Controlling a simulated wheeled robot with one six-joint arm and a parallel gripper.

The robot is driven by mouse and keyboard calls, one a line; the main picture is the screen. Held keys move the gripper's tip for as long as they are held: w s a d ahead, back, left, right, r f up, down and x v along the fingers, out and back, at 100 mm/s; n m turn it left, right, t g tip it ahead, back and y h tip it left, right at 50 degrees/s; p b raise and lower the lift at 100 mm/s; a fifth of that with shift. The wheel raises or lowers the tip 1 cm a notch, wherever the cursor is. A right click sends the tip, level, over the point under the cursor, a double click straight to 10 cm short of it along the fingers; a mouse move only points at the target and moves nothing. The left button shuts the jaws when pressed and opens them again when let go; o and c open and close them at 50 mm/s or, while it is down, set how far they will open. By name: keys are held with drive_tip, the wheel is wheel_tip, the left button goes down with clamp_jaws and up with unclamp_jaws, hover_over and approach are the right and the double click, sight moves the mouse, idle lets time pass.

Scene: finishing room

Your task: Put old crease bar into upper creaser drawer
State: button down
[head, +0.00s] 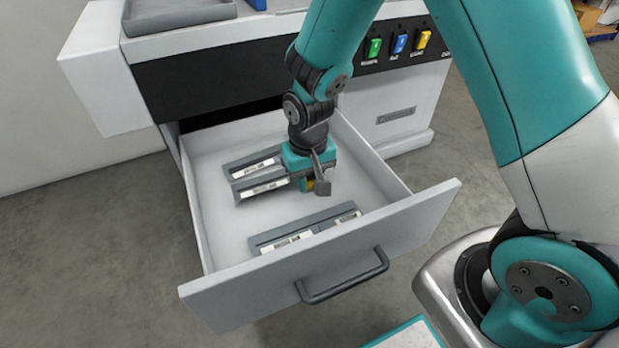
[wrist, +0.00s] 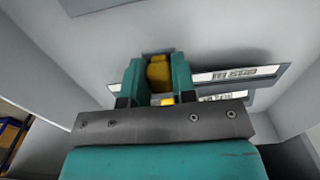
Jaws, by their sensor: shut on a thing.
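The upper creaser drawer (head: 225,235) is pulled open, and its white floor and front panel show in the head view. My gripper (head: 312,182) is low inside it, pointing down, with its teal fingers closed around a yellow grip piece (wrist: 158,72). I take this as part of the old crease bar (head: 262,188), a grey bar with a white label that runs left from my fingers. It lies at or just above the drawer floor; I cannot tell which. The fingers hide its right end.
Another grey labelled bar (head: 252,164) lies just behind the held one. More grey labelled pieces (head: 290,239) lie along the drawer front. The drawer handle (head: 345,281) sticks out in front. Bare drawer floor shows between the two groups.

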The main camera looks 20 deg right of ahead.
drive_tip(key=shift+f, duration=0.1)
drive_tip(key=shift+f, duration=0.5)
drive_tip(key=c, duration=0.9)
unclamp_jaws()
drive_tip(key=shift+r, duration=0.1)
